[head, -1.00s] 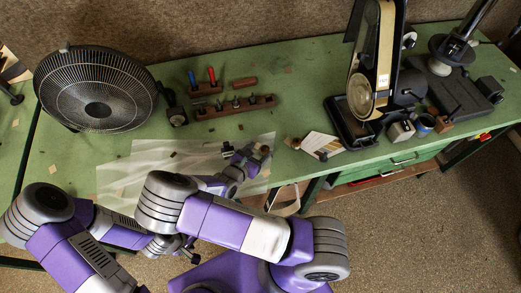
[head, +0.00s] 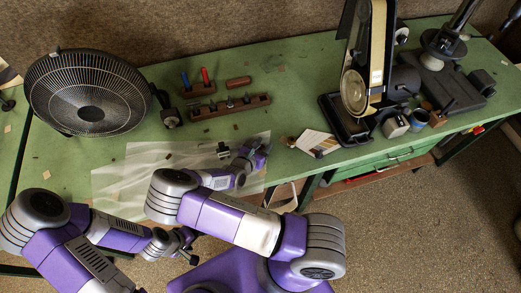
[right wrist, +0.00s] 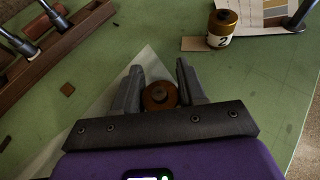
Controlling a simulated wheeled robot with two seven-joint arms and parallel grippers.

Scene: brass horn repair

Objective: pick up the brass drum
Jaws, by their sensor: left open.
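A round, copper-brown brass piece with a central knob or hole, likely the brass drum (right wrist: 160,97), shows in the right wrist view. It is between the two fingers of my right gripper (right wrist: 160,68). The fingers stand apart, with a thin gap beside the piece; its lower part is hidden by the gripper. In the head view my right gripper (head: 259,148) is low over the right end of the pale sheet. A brass cylinder labelled 2 (right wrist: 221,29) stands beyond it in the wrist view. My left gripper (head: 184,245) is open and empty near the bench's front edge.
A pale translucent sheet (head: 125,177) covers the front middle of the green bench. Behind it are wooden tool racks (head: 230,107), with a black fan (head: 88,95) at left. A belt sander (head: 362,85) and a sample card (head: 315,143) are on the right.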

